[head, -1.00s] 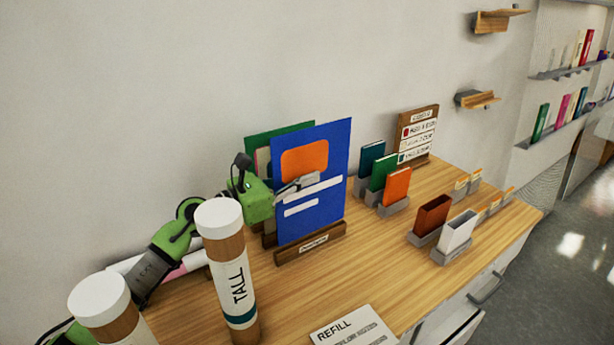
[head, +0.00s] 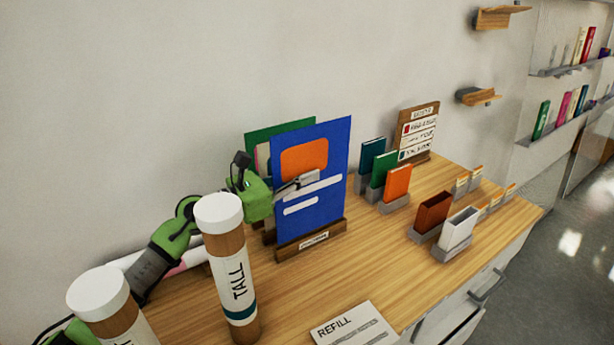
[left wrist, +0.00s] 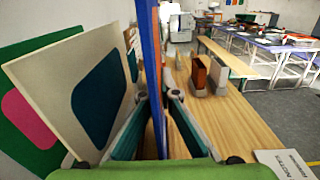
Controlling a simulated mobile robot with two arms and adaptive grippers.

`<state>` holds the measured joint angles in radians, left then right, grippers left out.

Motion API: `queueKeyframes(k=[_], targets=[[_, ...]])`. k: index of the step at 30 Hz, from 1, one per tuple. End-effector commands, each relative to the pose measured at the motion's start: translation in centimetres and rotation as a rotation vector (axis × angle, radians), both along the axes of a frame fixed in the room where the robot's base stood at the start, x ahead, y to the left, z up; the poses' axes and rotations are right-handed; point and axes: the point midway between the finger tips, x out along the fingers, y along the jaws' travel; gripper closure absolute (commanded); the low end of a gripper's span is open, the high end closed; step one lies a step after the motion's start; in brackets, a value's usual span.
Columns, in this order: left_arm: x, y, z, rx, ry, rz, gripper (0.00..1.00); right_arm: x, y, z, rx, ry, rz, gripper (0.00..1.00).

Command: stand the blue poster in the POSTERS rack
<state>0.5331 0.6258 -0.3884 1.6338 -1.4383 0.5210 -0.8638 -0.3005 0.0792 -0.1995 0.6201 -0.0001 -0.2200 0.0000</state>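The blue poster (head: 325,205), with an orange patch and white bars, stands upright in the wooden rack (head: 335,234) in the head view. The rack's front label is too blurred to read. In the left wrist view the poster (left wrist: 149,40) shows edge-on. My left gripper (head: 305,181) is at the poster's left edge, one finger in front of its face. In the left wrist view its fingers (left wrist: 158,105) lie on both sides of the poster, with table visible between poster and right finger, so it looks open. My right gripper is not in view.
A green poster (head: 268,133) and a cream one (left wrist: 85,85) stand behind. A tall tube (head: 229,265) and another tube (head: 105,305) stand in front. Small books in holders (head: 393,203) and a REFILL card (head: 350,325) are to the right. Table between is clear.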

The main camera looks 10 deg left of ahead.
Motion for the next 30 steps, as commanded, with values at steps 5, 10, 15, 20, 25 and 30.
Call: queueKeyframes(k=[5,10,15,20,25,30], targets=[[0.0,0.0,0.0,-0.001,-0.001,0.000,1.00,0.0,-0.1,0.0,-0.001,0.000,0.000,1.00],[0.0,0.0,-0.4,-0.001,-0.001,0.000,1.00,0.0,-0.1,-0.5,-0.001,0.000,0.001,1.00],[0.0,0.0,-1.2,-0.001,0.000,0.000,1.00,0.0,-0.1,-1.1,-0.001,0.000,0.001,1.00],[0.0,0.0,-1.8,-0.001,0.000,0.000,1.00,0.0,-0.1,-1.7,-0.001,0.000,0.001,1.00],[0.0,0.0,-2.4,-0.001,0.000,0.000,1.00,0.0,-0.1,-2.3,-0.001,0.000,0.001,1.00],[0.0,0.0,-2.4,-0.001,-0.001,0.000,1.00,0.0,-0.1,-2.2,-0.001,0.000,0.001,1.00]])
